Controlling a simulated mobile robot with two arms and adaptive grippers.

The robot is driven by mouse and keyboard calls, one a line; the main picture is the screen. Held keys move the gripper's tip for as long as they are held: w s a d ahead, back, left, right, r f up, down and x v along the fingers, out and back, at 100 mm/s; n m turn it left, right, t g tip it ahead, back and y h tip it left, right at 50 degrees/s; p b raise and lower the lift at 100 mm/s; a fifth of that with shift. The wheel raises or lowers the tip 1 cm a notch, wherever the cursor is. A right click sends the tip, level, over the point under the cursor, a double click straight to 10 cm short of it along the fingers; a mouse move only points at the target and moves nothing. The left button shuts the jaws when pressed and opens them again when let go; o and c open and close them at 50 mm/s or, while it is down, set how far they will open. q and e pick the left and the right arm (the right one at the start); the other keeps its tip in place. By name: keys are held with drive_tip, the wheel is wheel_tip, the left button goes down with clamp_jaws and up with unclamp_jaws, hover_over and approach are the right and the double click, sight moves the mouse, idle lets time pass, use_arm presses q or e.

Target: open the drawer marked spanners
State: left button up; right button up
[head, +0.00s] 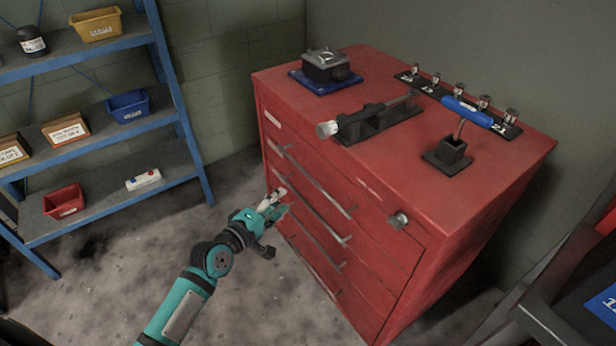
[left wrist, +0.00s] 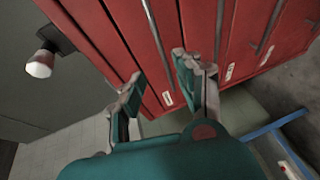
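The red tool cabinet (head: 345,215) has several drawers with long metal bar handles. Small white labels sit at the left ends of the drawer fronts, too small to read, so I cannot tell which one says spanners. All drawers in view look shut. My left gripper (head: 270,205) is at the left part of the drawer fronts and hides some of them. In the left wrist view the left gripper (left wrist: 158,72) is open, its fingers apart. A drawer handle (left wrist: 153,35) and a label (left wrist: 167,98) show between them; contact cannot be told. My right gripper is not in view.
A blue shelf rack (head: 95,43) with small bins stands at the left. On the cabinet top are a vice-like black fixture (head: 378,122), a grey block on a blue base (head: 326,68) and a blue-handled tool (head: 467,112).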

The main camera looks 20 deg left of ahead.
sight(308, 174)
use_arm(q)
drive_tip(key=b+x, duration=0.1)
drive_tip(key=x, duration=1.3)
drive_tip(key=shift+w+b, duration=0.1)
drive_tip(key=shift+b, duration=0.3)
drive_tip(key=shift+d+f, duration=0.1)
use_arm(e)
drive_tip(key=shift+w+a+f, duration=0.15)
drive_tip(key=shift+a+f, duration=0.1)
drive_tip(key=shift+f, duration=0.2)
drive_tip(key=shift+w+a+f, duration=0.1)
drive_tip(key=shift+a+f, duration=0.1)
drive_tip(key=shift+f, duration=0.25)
use_arm(q)
clamp_jaws()
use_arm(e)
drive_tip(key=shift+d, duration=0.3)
